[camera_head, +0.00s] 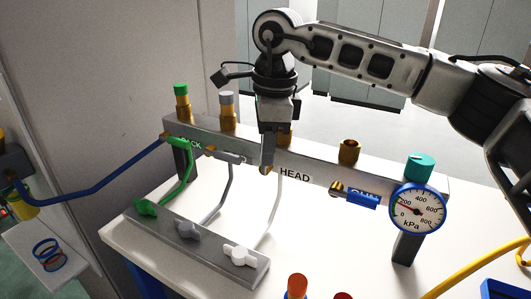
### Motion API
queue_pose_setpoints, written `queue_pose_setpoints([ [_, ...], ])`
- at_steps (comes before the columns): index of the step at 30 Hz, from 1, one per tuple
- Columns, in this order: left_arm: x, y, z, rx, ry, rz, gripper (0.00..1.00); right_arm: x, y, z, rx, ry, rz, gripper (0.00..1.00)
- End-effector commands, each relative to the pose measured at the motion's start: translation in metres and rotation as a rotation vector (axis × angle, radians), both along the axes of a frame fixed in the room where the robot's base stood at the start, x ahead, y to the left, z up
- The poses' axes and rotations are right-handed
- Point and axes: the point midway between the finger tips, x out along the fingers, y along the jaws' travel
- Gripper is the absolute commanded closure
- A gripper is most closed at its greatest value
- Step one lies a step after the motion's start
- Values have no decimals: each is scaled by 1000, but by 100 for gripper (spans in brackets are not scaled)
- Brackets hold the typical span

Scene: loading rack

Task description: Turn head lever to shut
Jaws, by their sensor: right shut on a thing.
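The grey manifold bar (320,172) runs across the rack and carries several brass valves. The HEAD label (295,174) is near its middle. My right gripper (267,168) reaches down from above, just left of this label, and is shut at the HEAD valve. The head lever is mostly hidden by the gripper's fingers, so its angle cannot be told. A bit of brass shows at the fingertips. The left gripper is not in view.
A green lever (186,144), a grey lever (228,156) and a blue lever (363,199) sit on the same bar. A pressure gauge (417,208) is at its right end. Hoses lead down to a grey block (195,247) in front. A yellow hose (460,276) lies right.

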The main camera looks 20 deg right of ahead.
Motion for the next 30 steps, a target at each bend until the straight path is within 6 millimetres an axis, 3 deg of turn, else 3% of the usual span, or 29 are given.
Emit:
queue_pose_setpoints([
  [2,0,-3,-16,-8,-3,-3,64,-2,-3,-8,39,-39,-1,100],
  [12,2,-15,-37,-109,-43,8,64,-11,-12,-13,218,-222,-1,100],
  [30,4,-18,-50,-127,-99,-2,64,-18,-18,-10,374,-377,0,100],
])
